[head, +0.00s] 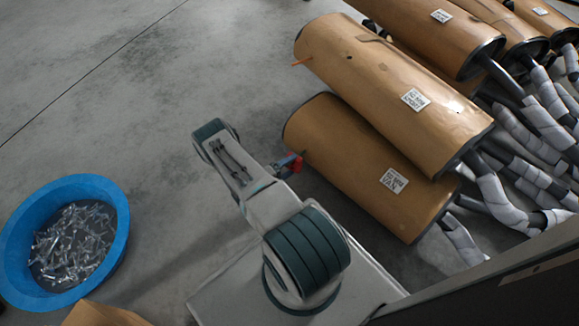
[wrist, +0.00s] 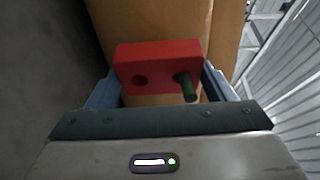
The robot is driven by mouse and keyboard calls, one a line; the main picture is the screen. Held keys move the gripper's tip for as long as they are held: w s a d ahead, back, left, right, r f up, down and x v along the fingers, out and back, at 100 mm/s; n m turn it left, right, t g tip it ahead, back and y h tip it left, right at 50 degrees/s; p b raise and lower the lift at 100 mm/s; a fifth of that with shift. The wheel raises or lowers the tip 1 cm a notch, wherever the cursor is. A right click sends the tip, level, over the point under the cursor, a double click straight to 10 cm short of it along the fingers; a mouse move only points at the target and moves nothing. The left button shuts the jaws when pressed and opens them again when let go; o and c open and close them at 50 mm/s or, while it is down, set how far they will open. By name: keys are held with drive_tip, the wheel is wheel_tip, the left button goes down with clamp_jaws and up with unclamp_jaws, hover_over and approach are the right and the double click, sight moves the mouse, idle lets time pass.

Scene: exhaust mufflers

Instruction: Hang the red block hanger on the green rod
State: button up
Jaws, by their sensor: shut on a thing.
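The red block hanger (wrist: 158,62) sits between the two blue fingers of my gripper (wrist: 160,80), which is shut on it. The block has a round open hole on its left side. A dark green rod (wrist: 189,90) shows at the block's right hole and sticks out toward the wrist camera, seemingly through the hole. The green rod cannot be made out clearly there.
More mufflers and wrapped pipes (head: 510,190) fill the right. A blue tub (head: 110,190) of metal parts stands left. The grey floor (head: 120,90) between is clear.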

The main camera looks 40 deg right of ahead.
drive_tip(key=shift+d+r, duration=0.15)
drive_tip(key=shift+d, duration=0.05)
drive_tip(key=o, duration=1.2)
drive_tip(key=a+p, duration=0.3)
drive_tip(key=a, duration=1.1)
drive_tip(key=shift+w, duration=0.45)
